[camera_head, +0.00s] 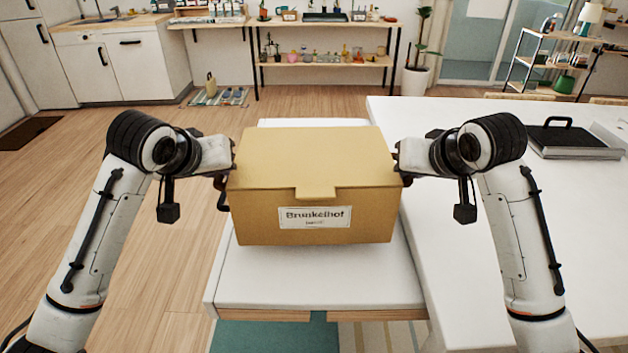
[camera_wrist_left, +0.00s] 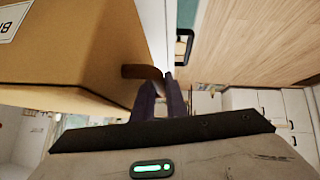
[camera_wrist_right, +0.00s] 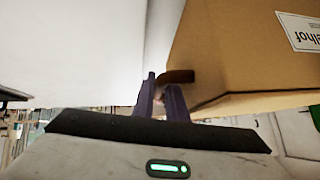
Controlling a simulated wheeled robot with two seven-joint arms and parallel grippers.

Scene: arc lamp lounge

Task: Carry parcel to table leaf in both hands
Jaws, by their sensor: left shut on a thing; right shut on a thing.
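The parcel (camera_head: 315,165) is a closed tan cardboard box with a white "Brunkelhof" label on its front. It is roughly level above or on the white table leaf (camera_head: 315,285); whether its underside touches is hard to tell. My left gripper (camera_head: 230,165) is at its left side, shut on a brown side handle (camera_wrist_left: 140,72). My right gripper (camera_head: 400,165) is at its right side, shut on the other handle (camera_wrist_right: 176,77). The parcel hides the leaf's middle and part of its back.
The large white table (camera_head: 510,235) adjoins the leaf on the right, and a black case (camera_head: 575,142) lies on it. Bare leaf shows in front of the parcel. Open wooden floor (camera_head: 165,260) lies to the left. A shelf bench (camera_head: 325,62) stands at the back.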

